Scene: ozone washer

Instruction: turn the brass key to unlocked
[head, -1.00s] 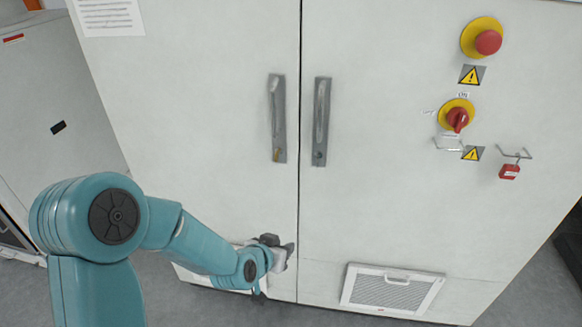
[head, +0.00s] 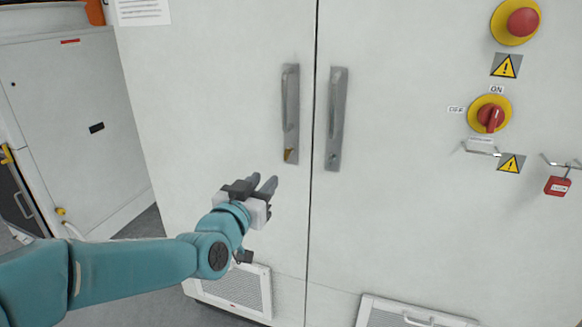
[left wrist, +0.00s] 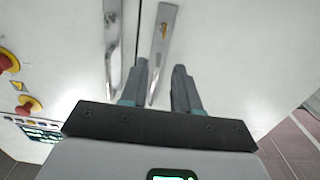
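The brass key (head: 289,155) is a small brass-coloured piece at the lower end of the left door handle (head: 290,110) on the white cabinet. In the left wrist view the brass key (left wrist: 164,31) shows small on the grey handle plate (left wrist: 162,55), beyond the fingers. My left gripper (head: 270,188) is below and a little left of the key in the head view, apart from it. In the left wrist view its two fingers (left wrist: 162,85) stand apart with nothing between them. My right gripper is not in view.
A second handle (head: 337,118) is right of the door seam. A red-and-yellow rotary switch (head: 490,115), an emergency stop (head: 520,21) and a red padlock (head: 557,186) are on the right door. Vent grilles (head: 236,290) are low down. Another cabinet (head: 80,130) stands at left.

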